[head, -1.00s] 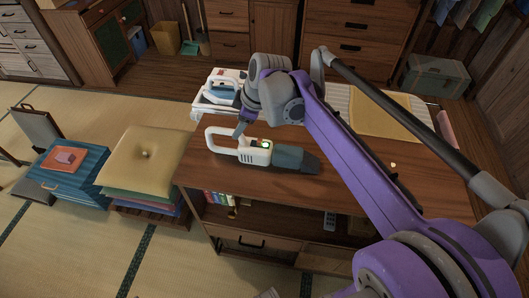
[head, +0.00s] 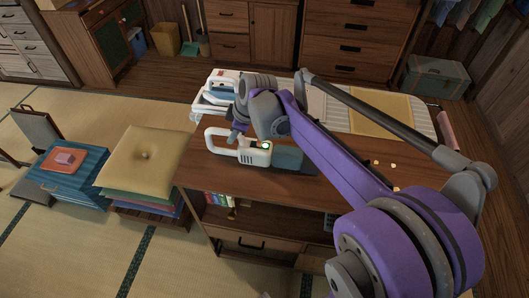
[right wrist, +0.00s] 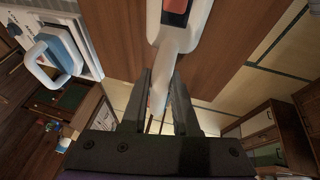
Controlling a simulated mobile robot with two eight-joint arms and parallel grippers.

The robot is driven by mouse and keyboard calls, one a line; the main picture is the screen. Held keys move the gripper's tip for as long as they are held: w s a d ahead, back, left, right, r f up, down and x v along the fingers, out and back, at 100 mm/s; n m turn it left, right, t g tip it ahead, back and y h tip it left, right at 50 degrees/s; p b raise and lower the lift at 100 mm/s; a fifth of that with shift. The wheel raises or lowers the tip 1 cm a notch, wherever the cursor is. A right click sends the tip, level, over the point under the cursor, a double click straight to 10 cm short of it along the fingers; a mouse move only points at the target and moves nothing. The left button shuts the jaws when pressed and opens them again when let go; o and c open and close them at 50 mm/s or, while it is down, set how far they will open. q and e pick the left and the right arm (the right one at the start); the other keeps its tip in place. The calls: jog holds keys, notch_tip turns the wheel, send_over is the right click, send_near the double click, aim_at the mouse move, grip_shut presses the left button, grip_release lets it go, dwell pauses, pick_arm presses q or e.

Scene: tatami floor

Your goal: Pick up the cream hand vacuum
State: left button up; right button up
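The cream hand vacuum (head: 255,154) lies on the wooden table top (head: 335,180). Its loop handle points left, a green light shows on its body and its blue-grey nozzle points right, partly under my arm. In the right wrist view the vacuum (right wrist: 177,38) runs down between the fingers of my right gripper (right wrist: 162,78). The fingers stand open on either side of the cream handle, with a small gap visible. In the head view the right gripper (head: 235,138) is over the handle. My left gripper is not in view.
Stacked cushions (head: 143,155) and a blue box (head: 72,180) stand left of the table. Small pale bits lie on the table's right.

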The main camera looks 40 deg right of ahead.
grip_shut()
dwell(1.0)
